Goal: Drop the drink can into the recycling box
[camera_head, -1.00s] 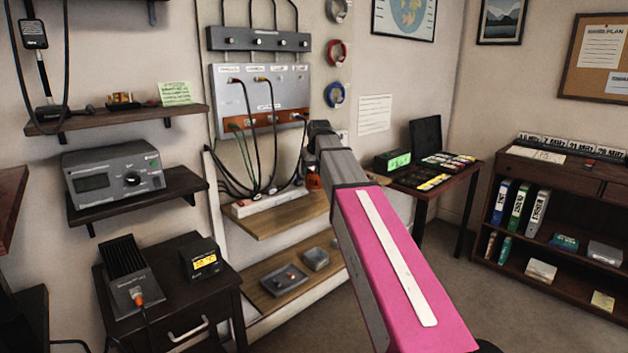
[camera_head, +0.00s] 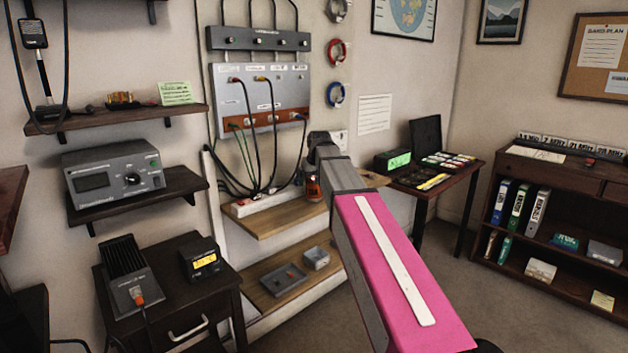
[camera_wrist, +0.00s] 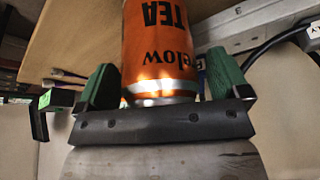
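The drink can (camera_wrist: 160,55) is orange with dark lettering that reads "TEA", upside down in the wrist view. In the head view it shows as a small orange-red can (camera_head: 313,189) by the upper wooden shelf, beside the end of my arm. My gripper (camera_wrist: 165,85) has green fingers on either side of the can. A narrow gap shows at the right finger, so it looks open around the can; contact at the left finger is unclear. In the head view my arm hides the fingers. I cannot make out a recycling box in either view.
The upper wooden shelf (camera_head: 275,219) carries a white power strip, with cables hanging above it. The lower shelf (camera_head: 263,298) holds a grey tray (camera_head: 284,280) and a small grey box (camera_head: 316,259). A desk (camera_head: 470,176) stands right. Floor is clear before the bookcase (camera_head: 560,215).

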